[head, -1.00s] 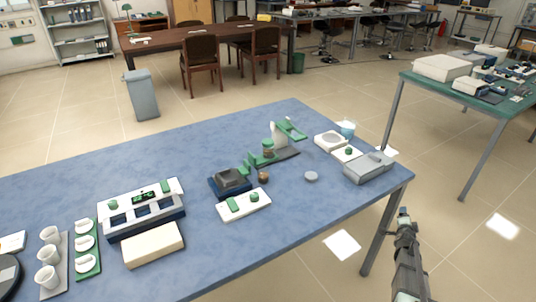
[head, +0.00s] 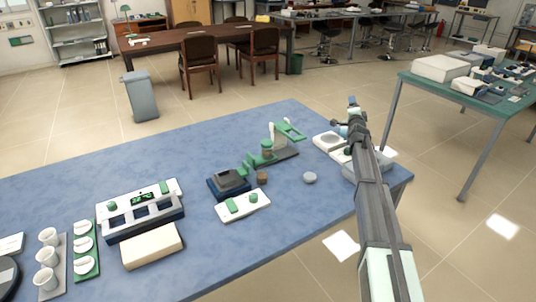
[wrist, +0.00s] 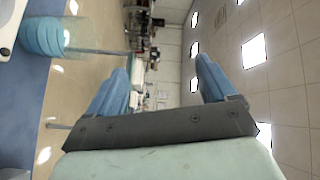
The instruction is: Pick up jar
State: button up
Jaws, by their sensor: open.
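A translucent light-blue round vessel (wrist: 42,36), which may be the jar, stands near the table edge at the left of the wrist view. In the head view it is mostly hidden behind my gripper (head: 349,118). A small brown jar-like object (head: 262,178) and a green-topped one (head: 267,148) are also on the blue table; I cannot tell for sure which is the jar. My gripper is open and empty, its two blue fingers (wrist: 162,82) spread apart. It is above the table's right end, apart from the vessel in the wrist view.
The blue table (head: 285,235) also holds a green stand (head: 290,131), a white panel with green parts (head: 243,204), a grey round piece (head: 310,178) and a white device (head: 328,141). White cups (head: 47,256) stand at the left. The table's front middle is clear.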

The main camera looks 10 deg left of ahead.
jog(key=s+a+r+n+g+y, duration=0.1)
jog(key=a+r+n+g+y, duration=0.15)
jog(key=a, duration=1.45)
jog(key=s+a+r+n+g+y, duration=0.1)
jog(key=a+r+n+g+y, duration=0.2)
jog(key=a, duration=1.4)
jog(key=m+g+h, duration=0.7)
jog(key=m+g, duration=0.3)
jog(key=g, duration=0.3)
send_over(267, 142)
notch_tip(267, 142, down, 6)
jog(key=f, duration=0.7)
jog(key=shift+w+f, duration=0.3)
jog(key=shift+f, duration=0.05)
jog(key=shift+s+a+f, duration=0.1)
jog(key=shift+s+f, duration=0.05)
jog(key=shift+f, duration=2.5)
jog(key=shift+c, duration=0.3)
